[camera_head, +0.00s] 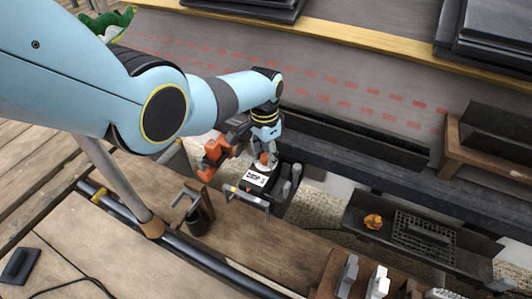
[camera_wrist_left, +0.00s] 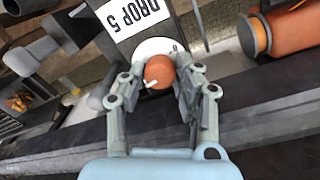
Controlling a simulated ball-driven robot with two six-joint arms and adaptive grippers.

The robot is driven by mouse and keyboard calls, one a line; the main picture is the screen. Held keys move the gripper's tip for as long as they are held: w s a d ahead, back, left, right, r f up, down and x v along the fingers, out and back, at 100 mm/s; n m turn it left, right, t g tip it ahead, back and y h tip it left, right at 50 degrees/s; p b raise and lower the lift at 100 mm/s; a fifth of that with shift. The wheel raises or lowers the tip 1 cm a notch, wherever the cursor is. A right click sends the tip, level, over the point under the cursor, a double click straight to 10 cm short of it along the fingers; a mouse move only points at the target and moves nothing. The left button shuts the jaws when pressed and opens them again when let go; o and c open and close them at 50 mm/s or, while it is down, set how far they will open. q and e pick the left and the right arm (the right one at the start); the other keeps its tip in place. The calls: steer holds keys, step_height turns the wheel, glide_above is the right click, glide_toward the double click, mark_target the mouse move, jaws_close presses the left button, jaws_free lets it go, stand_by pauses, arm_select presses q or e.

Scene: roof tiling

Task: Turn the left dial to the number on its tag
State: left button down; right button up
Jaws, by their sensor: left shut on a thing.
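The left dial has an orange-red knob (camera_wrist_left: 159,72) on a white round face (camera_wrist_left: 150,47), seen in the left wrist view. A white pointer line on the knob points to the lower left there. Most of the face's numbers are hidden by the knob and fingers. A white tag (camera_wrist_left: 135,14) reading "DROP 5" lies next to the dial; it also shows in the head view (camera_head: 257,179). My left gripper (camera_wrist_left: 160,82) is shut on the knob, one finger on each side. In the head view my left gripper (camera_head: 265,150) reaches down onto the dial's dark box. My right gripper is not in view.
An orange tool (camera_head: 214,153) stands just left of the dial. Grey cylinders (camera_head: 290,180) and a metal handle (camera_head: 245,198) are close to the box. A dark tray with a wire grid (camera_head: 422,236) and an orange object (camera_head: 373,220) lies to the right.

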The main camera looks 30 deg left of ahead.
mark_target(265, 154)
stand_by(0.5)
arm_select(q)
steer(key=c, duration=1.2)
jaws_free()
steer(key=shift+c, duration=0.2)
steer(key=shift+w+r, duration=0.1)
steer(key=shift+r, duration=0.2)
step_height(265, 154, up, 11)
steer(key=shift+a+r, duration=0.2)
steer(key=shift+a, duration=0.05)
